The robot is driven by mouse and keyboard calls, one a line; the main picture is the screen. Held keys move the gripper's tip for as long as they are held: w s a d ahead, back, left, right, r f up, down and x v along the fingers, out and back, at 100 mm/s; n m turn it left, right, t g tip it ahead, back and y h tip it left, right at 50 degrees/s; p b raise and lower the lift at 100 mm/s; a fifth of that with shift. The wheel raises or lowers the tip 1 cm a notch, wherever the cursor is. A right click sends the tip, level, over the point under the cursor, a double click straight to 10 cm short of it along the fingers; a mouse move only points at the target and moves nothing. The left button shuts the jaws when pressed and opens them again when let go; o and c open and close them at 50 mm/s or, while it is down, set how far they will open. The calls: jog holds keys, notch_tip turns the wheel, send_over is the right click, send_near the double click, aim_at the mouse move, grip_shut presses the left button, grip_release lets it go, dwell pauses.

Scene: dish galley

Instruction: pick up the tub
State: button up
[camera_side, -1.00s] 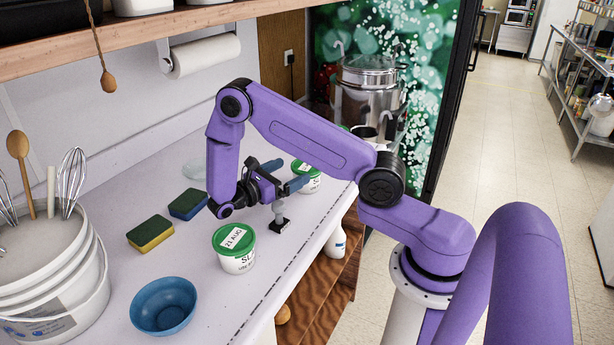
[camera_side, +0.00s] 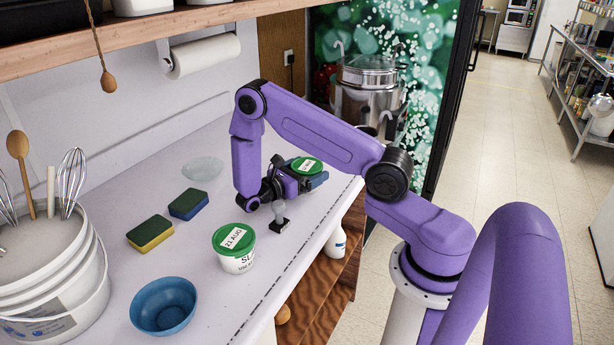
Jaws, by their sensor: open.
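A white tub with a green lid (camera_side: 307,165) stands at the far end of the counter, mostly hidden behind my gripper. My gripper (camera_side: 304,175) is low at this far tub, with its blue fingers pointing right. The near finger lies in front of the tub; the far finger is largely hidden, so I cannot tell whether either touches. The jaws are open. A second white tub with a green lid (camera_side: 234,247), labelled "21 AUG", stands upright closer to the camera, apart from my gripper.
A small stand with a grey knob (camera_side: 279,220) is just below my gripper. Two sponges (camera_side: 150,233) (camera_side: 188,204), a blue bowl (camera_side: 163,306), a clear dish (camera_side: 202,169) and a bucket of utensils (camera_side: 50,270) occupy the counter. The counter's front edge is close.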

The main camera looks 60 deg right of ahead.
aim_at(307, 165)
jog(key=c, duration=0.9)
jog(key=shift+c, duration=0.2)
jog(key=shift+r, duration=0.15)
jog(key=shift+r, duration=0.45)
notch_tip(307, 165, up, 2)
jog(key=shift+r, duration=0.2)
jog(key=s+a+r, duration=0.6)
jog(key=s+r, duration=0.3)
jog(key=s, duration=0.3)
jog(key=shift+a+r, duration=0.25)
jog(key=shift+a, duration=0.15)
